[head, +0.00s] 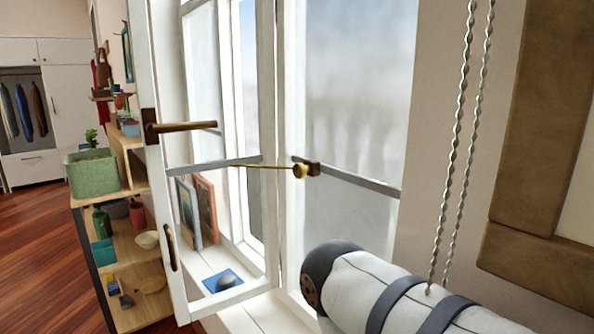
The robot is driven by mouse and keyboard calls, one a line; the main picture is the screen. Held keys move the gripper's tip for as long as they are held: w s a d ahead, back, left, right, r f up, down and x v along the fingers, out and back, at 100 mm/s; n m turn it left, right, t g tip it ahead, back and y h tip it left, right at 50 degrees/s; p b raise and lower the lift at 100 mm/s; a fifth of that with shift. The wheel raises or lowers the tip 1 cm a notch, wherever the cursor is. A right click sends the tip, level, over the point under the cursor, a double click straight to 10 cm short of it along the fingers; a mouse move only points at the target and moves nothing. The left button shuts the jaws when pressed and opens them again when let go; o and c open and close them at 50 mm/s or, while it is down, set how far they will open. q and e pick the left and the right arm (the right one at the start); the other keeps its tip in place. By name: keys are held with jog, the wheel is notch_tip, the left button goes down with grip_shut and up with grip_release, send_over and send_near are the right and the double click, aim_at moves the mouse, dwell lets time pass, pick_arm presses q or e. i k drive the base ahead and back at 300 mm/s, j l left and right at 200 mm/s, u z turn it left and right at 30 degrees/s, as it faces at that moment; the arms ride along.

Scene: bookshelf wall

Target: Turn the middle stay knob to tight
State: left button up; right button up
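The window stay is a thin brass rod (262,167) running roughly level from the open window sash (222,166) to a bracket (314,169) on the frame at the right. A round brass stay knob (299,171) sits at the right end of the rod, beside the bracket. Only this one stay knob is in view. I cannot tell from this view whether it is loose or tight. Nothing touches the knob. Neither of my grippers is in view.
My white, dark-banded arm link fills the lower right, below the knob. Two twisted cords (462,120) hang at the right. A dark handle (180,127) juts from the open sash. A blue book (223,281) lies on the sill. Shelves (135,265) stand at left.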

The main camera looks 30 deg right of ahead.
aim_at(299, 171)
jog(key=j+z, duration=0.25)
jog(key=z, duration=0.2)
jog(key=j+z, duration=0.4)
jog(key=i+l, duration=0.05)
jog(key=l, duration=0.05)
